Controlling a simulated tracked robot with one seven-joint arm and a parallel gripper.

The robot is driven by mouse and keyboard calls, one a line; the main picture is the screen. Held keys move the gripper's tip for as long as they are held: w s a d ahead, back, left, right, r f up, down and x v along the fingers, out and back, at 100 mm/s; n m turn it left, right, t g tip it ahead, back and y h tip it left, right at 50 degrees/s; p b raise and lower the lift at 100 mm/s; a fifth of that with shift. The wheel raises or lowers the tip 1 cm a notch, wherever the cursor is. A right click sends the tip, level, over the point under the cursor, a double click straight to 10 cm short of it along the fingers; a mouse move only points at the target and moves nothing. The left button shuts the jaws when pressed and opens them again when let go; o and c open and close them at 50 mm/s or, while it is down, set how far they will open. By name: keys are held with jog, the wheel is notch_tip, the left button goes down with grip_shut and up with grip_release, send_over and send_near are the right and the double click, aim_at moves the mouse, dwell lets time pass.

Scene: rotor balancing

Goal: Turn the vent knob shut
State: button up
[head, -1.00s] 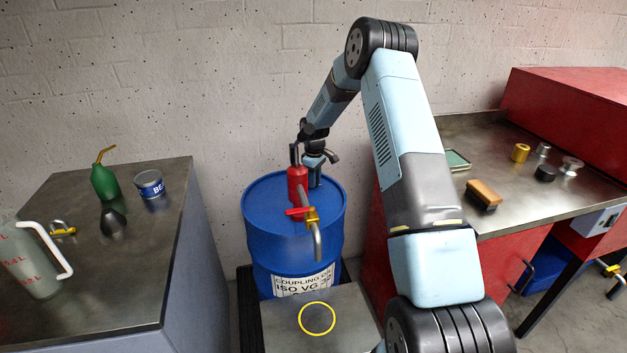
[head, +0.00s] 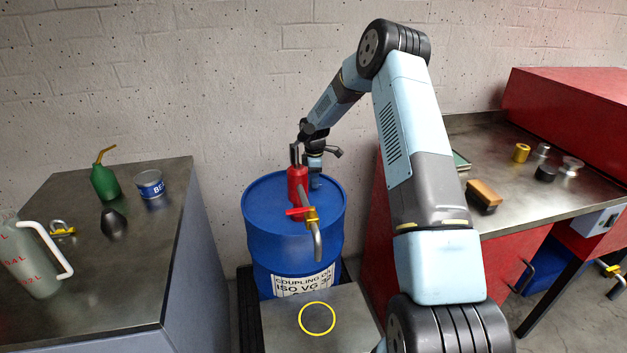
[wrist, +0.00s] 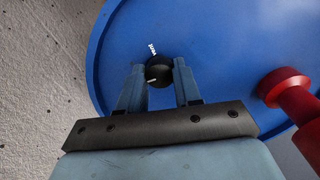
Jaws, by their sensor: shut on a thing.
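The vent knob (wrist: 159,72) is a small black round knob with a white pointer mark, on top of the blue drum (wrist: 125,50). White lettering, too small to read surely, stands beside it on the lid. In the wrist view my gripper (wrist: 159,78) points down at the lid, with one finger on each side of the knob, shut on it. In the head view the drum (head: 262,225) stands by the wall, and my gripper (head: 315,178) is at its top, behind the red pump. The knob is hidden there.
The red pump (head: 297,184) with a grey spout and yellow-and-red tap rises from the lid close to my gripper; it also shows in the wrist view (wrist: 285,88). A grey bench (head: 120,260) stands left and a red-framed bench (head: 545,190) right. The wall is close behind.

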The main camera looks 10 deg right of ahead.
jog(key=shift+d, duration=0.1)
jog(key=o, duration=1)
jog(key=shift+o, duration=0.2)
jog(key=shift+r, duration=0.1)
notch_tip(320, 180, up, 14)
jog(key=shift+f, duration=0.25)
